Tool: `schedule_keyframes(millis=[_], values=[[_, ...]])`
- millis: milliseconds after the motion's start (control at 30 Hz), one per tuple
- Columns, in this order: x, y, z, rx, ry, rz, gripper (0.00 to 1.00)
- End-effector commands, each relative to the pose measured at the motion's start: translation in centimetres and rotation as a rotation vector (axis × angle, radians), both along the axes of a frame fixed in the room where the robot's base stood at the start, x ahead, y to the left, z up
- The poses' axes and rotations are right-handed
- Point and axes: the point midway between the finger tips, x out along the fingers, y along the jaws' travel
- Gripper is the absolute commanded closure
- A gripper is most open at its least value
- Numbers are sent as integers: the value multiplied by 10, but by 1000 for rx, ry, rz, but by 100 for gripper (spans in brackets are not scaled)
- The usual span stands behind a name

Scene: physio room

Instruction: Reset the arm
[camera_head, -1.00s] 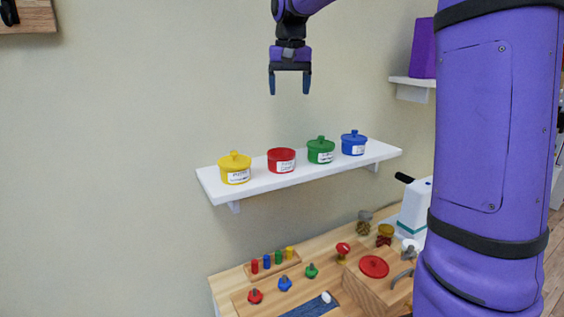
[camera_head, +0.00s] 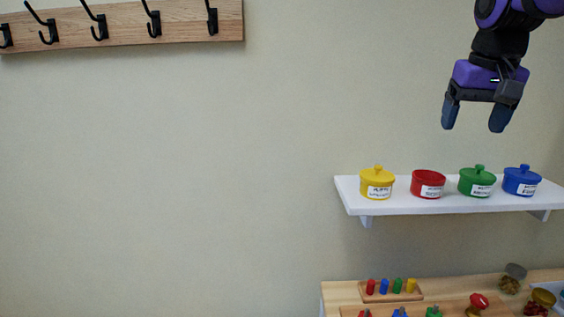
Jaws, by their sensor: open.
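My gripper (camera_head: 474,118) hangs at the upper right of the head view, fingers pointing down. Its two dark fingertips are apart with nothing between them. It is above the white wall shelf and clear of it. The rest of my arm runs out of the top right of the picture.
The white shelf (camera_head: 411,209) holds a yellow pot (camera_head: 377,184), a red pot (camera_head: 427,184), a green pot (camera_head: 477,182) and a blue pot (camera_head: 521,181). Below is a wooden table (camera_head: 342,291) with a peg board (camera_head: 390,298). A hook rail (camera_head: 175,22) hangs upper left. Bare wall lies between.

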Motion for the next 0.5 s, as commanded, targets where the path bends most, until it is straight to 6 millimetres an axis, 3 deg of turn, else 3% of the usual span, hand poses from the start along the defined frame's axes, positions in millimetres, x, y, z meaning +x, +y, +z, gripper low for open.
schedule_keyframes(millis=[33, 300, 500], values=[[-19, 5, -4, -3, -18, 20, 24], [-105, 21, -41, -16, -110, 126, 24], [-154, 27, -76, -18, -168, 192, 24]])
